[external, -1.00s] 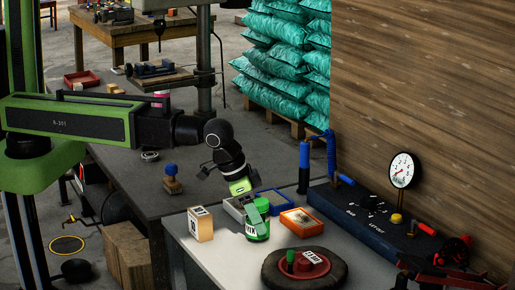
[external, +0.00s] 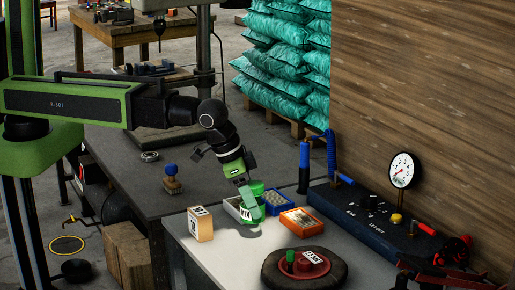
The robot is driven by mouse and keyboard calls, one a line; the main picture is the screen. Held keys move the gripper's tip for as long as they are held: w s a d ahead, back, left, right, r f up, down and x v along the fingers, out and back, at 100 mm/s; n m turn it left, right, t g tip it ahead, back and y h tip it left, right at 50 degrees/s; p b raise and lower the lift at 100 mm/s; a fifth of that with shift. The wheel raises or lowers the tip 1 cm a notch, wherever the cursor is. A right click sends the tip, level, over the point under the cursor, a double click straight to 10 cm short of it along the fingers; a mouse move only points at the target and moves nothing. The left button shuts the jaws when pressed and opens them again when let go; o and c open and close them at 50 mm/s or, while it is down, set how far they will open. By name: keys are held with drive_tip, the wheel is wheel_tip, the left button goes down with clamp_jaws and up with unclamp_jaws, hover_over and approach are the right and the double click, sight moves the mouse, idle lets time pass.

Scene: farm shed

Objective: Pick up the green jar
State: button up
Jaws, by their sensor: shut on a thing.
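The green jar (external: 258,196) has a green lid and a white label with dark lettering. It is in my gripper (external: 249,201), which reaches down from the upper left and is shut on it. A pale green finger covers part of the jar's front. The jar appears a little above the light tabletop (external: 255,256), with a dark shadow on the surface below it. The far finger is hidden.
A tan box (external: 200,224) with a label stands left of the jar. A blue tray (external: 274,201) and an orange tray (external: 300,221) lie behind and right. A dark round tyre-like thing (external: 275,268) lies in front. A gauge panel (external: 360,216) stands at right.

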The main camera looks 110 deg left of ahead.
drive_tip(key=s+d+r+p, duration=0.4)
drive_tip(key=s+d+r, duration=0.1)
drive_tip(key=d, duration=0.3)
drive_tip(key=shift+d+r+p, duration=0.3)
drive_tip(key=shift+r+p, duration=0.1)
